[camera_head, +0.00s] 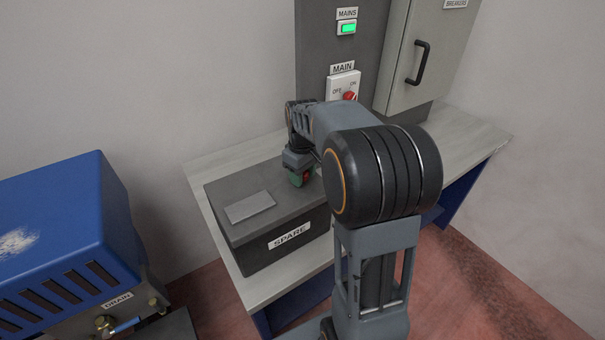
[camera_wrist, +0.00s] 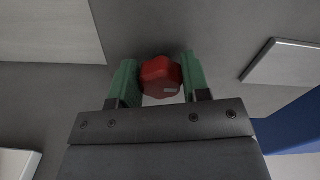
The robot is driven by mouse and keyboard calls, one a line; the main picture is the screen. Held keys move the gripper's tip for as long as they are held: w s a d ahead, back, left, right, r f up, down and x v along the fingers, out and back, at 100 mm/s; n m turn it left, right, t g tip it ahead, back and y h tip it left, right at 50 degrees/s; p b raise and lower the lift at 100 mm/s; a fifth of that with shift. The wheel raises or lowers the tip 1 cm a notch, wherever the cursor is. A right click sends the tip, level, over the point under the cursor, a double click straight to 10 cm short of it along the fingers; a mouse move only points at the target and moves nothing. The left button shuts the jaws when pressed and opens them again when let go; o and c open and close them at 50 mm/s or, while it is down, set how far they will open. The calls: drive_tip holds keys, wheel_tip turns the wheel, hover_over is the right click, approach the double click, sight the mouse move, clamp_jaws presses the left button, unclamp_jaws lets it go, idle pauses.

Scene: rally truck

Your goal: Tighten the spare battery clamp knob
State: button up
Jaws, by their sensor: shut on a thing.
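The spare battery (camera_head: 265,250) is a dark grey box labelled SPARE, standing on the bench. The red clamp knob (camera_wrist: 160,77) sits between the two green fingers of my gripper (camera_wrist: 160,80) in the wrist view. My gripper is shut on the knob, with a finger at each side. In the head view my gripper (camera_head: 299,178) points down onto the right part of the box top. What lies beneath the knob is hidden.
A flat grey plate (camera_head: 250,207) lies on the box top. Behind stand a grey panel with a red MAIN switch (camera_head: 349,97), a lit green MAINS lamp (camera_head: 348,28) and a cabinet with a black handle (camera_head: 417,63). A blue unit (camera_head: 60,220) with a DRAIN valve stands at left.

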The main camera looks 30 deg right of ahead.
drive_tip(key=shift+c, duration=0.9)
drive_tip(key=shift+m, duration=0.3)
drive_tip(key=m, duration=0.4)
drive_tip(key=shift+a, duration=0.1)
drive_tip(key=m, duration=0.4)
drive_tip(key=shift+a+m, duration=0.1)
drive_tip(key=shift+m, duration=0.2)
drive_tip(key=m, duration=0.5)
drive_tip(key=shift+w, duration=0.1)
drive_tip(key=shift+w+a+r+m, duration=0.1)
drive_tip(key=shift+m, duration=2.1)
drive_tip(key=o, duration=0.9)
